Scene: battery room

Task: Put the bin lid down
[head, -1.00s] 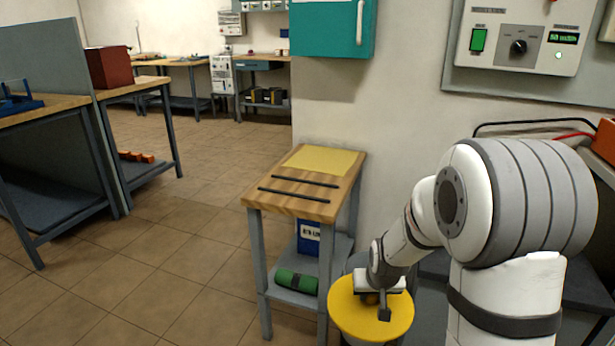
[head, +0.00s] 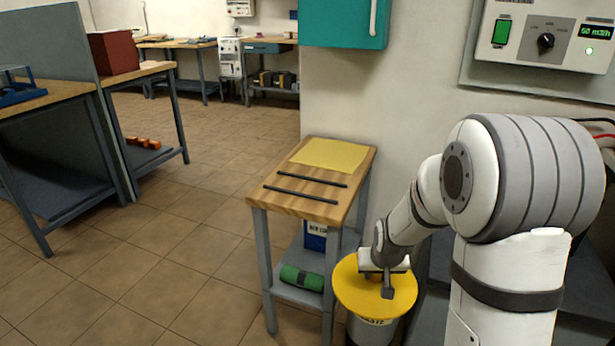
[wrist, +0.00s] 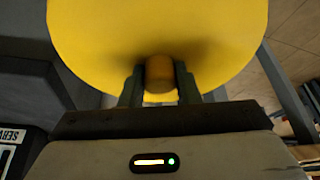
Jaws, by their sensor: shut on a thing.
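The round yellow bin lid (head: 358,288) is in my gripper (head: 387,292) at the lower right of the head view. In the wrist view the lid (wrist: 110,35) fills the top, and my gripper (wrist: 159,85) is shut on its knob (wrist: 159,72). The grey bin (head: 371,331) with a pale label shows just below the lid in the head view. I cannot tell whether the lid touches the bin's rim, which is hidden under it.
A small wooden-topped stand (head: 268,193) is just left of the lid, with two dark bars and a yellow sheet (head: 335,155) on top. A green roll (head: 302,278) lies on its lower shelf. Open tiled floor (head: 150,270) spreads to the left.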

